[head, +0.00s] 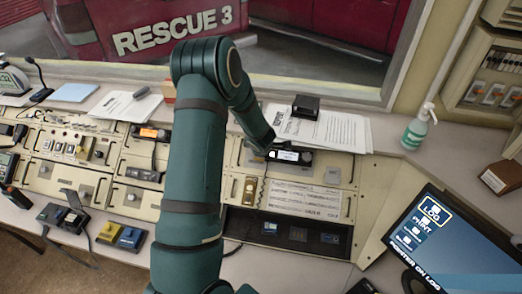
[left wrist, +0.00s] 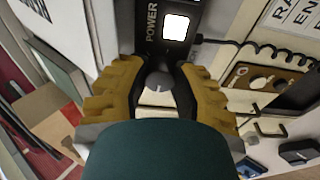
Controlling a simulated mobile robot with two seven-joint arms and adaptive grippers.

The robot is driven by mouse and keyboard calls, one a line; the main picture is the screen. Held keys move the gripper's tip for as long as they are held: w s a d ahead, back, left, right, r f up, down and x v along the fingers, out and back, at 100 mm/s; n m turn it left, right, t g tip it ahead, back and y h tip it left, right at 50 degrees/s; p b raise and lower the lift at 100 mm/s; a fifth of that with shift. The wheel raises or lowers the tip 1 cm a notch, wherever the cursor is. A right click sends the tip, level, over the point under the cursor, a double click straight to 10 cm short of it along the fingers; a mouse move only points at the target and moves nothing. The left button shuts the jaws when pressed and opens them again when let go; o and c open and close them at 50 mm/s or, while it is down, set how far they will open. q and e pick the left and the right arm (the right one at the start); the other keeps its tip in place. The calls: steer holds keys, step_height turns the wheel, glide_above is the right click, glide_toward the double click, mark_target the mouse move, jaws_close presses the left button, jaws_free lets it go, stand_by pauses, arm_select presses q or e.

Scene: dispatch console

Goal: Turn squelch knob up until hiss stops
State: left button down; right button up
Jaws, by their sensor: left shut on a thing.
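A small grey round knob (left wrist: 158,80) sits on a dark radio panel (left wrist: 172,45) in the left wrist view, below a lit white display and the word POWER. My left gripper (left wrist: 160,88) has its two yellow-brown fingers on either side of the knob, shut on it. In the head view my green left arm reaches up and then down to a black radio unit (head: 291,156) with a lit screen. There the fingertips and the knob are mostly hidden by the arm. My right gripper is not in view.
Papers (head: 318,128) with a black box (head: 305,106) lie behind the radio unit. A sanitizer bottle (head: 418,130) and a monitor (head: 440,235) stand at the right. Panels with handsets fill the left. A coiled cord (left wrist: 240,43) runs right of the radio panel.

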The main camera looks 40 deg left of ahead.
arm_select(q)
steer(key=m, duration=0.3)
steer(key=shift+m+b, duration=0.3)
steer(key=shift+b, duration=0.05)
steer(key=shift+m+t+b, duration=0.4)
steer(key=shift+m+b, duration=0.05)
steer(key=shift+m, duration=1.45)
steer(key=c, duration=1)
jaws_free()
steer(key=shift+o, duration=0.2)
steer(key=shift+r, duration=0.1)
steer(key=v, duration=1.1)
steer(key=shift+s+d+r, duration=0.2)
steer(key=shift+s+r, duration=0.05)
